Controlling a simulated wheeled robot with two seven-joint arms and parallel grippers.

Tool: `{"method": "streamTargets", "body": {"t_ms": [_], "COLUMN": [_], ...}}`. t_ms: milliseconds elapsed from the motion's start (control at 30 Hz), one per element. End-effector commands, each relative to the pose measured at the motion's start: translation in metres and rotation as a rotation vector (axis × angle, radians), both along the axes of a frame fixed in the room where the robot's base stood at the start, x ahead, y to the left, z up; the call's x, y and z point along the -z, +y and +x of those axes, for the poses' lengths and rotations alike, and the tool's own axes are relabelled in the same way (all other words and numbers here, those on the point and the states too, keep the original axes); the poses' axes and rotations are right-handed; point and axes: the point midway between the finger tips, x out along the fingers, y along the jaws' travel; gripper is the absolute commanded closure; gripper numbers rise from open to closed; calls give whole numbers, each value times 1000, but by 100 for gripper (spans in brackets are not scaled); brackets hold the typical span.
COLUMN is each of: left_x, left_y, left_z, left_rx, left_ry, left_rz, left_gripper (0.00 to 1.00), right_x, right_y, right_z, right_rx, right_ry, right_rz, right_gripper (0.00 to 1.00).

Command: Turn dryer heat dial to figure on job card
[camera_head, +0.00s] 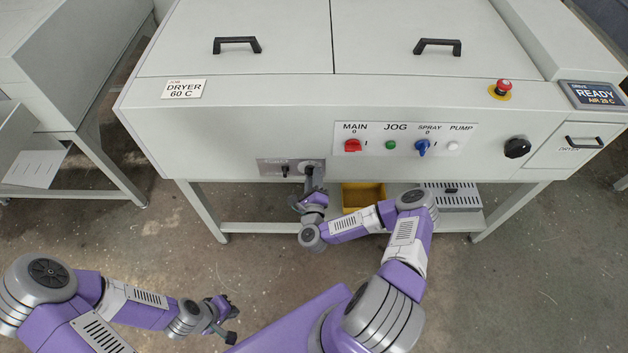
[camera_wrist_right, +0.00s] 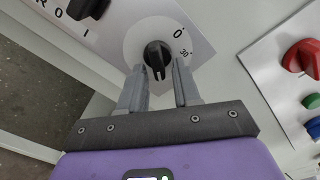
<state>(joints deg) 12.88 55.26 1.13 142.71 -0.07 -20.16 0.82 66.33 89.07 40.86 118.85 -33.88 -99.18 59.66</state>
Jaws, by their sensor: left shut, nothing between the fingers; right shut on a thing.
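The job card (camera_head: 184,90) on the machine front at left reads "DRYER 60 C". My right gripper (camera_head: 313,184) is at a dial (camera_head: 313,166) on the lower grey panel. In the right wrist view the dial is a black knob (camera_wrist_right: 157,53) on a round white scale with "0" and "30" readable; the rest of the scale is hidden or unreadable. The fingers of my right gripper (camera_wrist_right: 161,72) are shut on the knob, one on each side. My left gripper (camera_head: 228,320) is shut and empty, low over the floor at left.
A black switch (camera_wrist_right: 88,8) marked "R O I" sits beside the dial. Above are a red switch (camera_head: 352,146), a green button (camera_head: 390,145) and a blue switch (camera_head: 422,147). A black knob (camera_head: 517,147) is at right. The display (camera_head: 597,94) reads "READY". A yellow bin (camera_head: 362,195) stands below.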

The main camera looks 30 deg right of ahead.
Motion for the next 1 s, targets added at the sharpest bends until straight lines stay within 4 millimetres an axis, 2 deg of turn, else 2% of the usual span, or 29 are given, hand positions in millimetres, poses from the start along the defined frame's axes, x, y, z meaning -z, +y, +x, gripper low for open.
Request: {"method": "streamTargets", "body": {"t_ms": [600, 1000], "left_x": [40, 58], "left_y": [0, 0], "left_z": [0, 0], "left_rx": [0, 0], "left_ry": [0, 0], "left_rz": [0, 0], "left_gripper": [100, 100], "right_x": [9, 8], "right_y": [6, 10], "right_z": [3, 5], "right_rx": [0, 0], "right_ry": [-303, -450], "right_rz": [501, 738], "right_gripper": [98, 98]}}
